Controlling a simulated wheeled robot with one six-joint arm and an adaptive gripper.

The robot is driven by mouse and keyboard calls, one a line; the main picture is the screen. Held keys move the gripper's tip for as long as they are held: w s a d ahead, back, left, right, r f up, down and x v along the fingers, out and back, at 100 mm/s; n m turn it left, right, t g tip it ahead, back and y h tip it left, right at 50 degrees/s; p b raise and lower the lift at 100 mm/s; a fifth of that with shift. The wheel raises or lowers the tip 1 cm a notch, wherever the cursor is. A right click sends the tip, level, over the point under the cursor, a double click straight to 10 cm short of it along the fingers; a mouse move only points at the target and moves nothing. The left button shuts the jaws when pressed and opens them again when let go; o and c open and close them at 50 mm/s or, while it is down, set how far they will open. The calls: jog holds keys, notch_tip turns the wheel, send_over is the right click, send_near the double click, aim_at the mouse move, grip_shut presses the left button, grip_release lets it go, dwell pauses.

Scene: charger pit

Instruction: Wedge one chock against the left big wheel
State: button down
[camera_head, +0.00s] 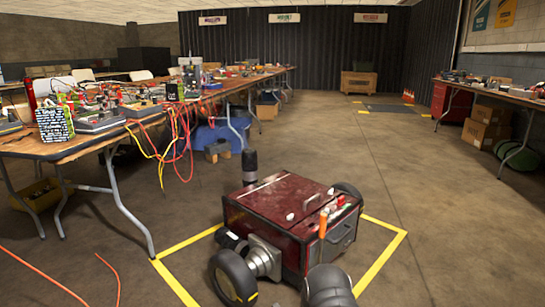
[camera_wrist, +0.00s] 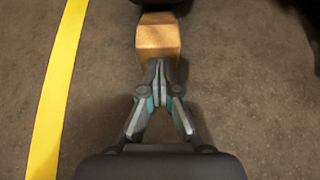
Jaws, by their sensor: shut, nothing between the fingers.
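A wooden chock (camera_wrist: 158,40) lies on the floor in the wrist view, its far end at the edge of a dark rounded shape (camera_wrist: 158,2), which looks like a tyre; I cannot tell whether they touch. My gripper (camera_wrist: 158,64) is shut and empty, its tips together right at the chock's near face. The left big wheel (camera_head: 233,279), black and on a silver hub, shows at the front left of a dark red machine (camera_head: 275,215) in the head view. The chock and my gripper cannot be made out in the head view.
Yellow tape (camera_head: 186,246) outlines the floor around the machine, and a yellow stripe (camera_wrist: 58,85) runs left of the chock. A cluttered workbench (camera_head: 60,150) with hanging cables stands left, another (camera_head: 490,92) stands right. Orange cable lies at front left. Floor right of the machine is clear.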

jog(key=shift+w+a, duration=0.3)
dwell(0.4)
jog(key=shift+p+v, duration=1.5)
jog(key=shift+v, duration=1.45)
jog(key=shift+r, duration=0.1)
